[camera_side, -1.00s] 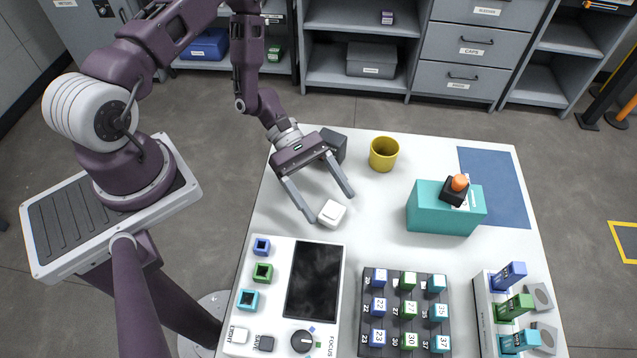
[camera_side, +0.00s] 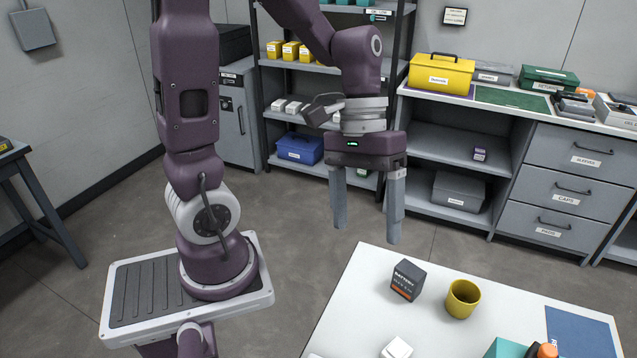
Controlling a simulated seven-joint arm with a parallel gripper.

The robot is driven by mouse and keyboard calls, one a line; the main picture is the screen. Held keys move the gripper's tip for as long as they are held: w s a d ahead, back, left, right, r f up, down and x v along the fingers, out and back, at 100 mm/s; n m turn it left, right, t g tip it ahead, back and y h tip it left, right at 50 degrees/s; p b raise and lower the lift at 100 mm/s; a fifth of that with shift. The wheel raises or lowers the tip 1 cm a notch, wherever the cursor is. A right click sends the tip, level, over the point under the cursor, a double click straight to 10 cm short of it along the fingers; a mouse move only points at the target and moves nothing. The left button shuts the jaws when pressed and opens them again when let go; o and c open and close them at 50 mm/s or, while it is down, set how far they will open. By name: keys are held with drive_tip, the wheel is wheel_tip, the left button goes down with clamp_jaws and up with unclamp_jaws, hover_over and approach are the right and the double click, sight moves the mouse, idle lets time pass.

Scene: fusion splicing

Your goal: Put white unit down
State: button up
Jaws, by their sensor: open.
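The white unit (camera_side: 397,348) sits on the white table (camera_side: 355,300), at the bottom edge of the view, with its lower part close to the frame's edge. My gripper (camera_side: 367,230) is open and empty. Its two grey fingers point down, well above and behind the table's far left edge, apart from the white unit.
A dark battery box (camera_side: 407,280) and a yellow cup (camera_side: 462,299) stand on the table. A teal block (camera_side: 508,348) with an orange-topped item (camera_side: 546,350) is at the bottom right, by a blue mat (camera_side: 583,334). Shelves and a drawer cabinet (camera_side: 568,168) stand behind.

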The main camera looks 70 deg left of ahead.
drive_tip(key=s+a+r+m+t+y, duration=0.1)
drive_tip(key=s+r+m+t+y, duration=0.3)
drive_tip(key=s+r+m+t, duration=0.1)
wheel_tip(320, 180, up, 3)
drive_tip(key=s+t, duration=0.1)
drive_tip(key=s, duration=0.1)
drive_tip(key=shift+s+a+f+t, duration=0.2)
drive_tip(key=shift+s+a+t, duration=0.1)
drive_tip(key=shift+a, duration=0.1)
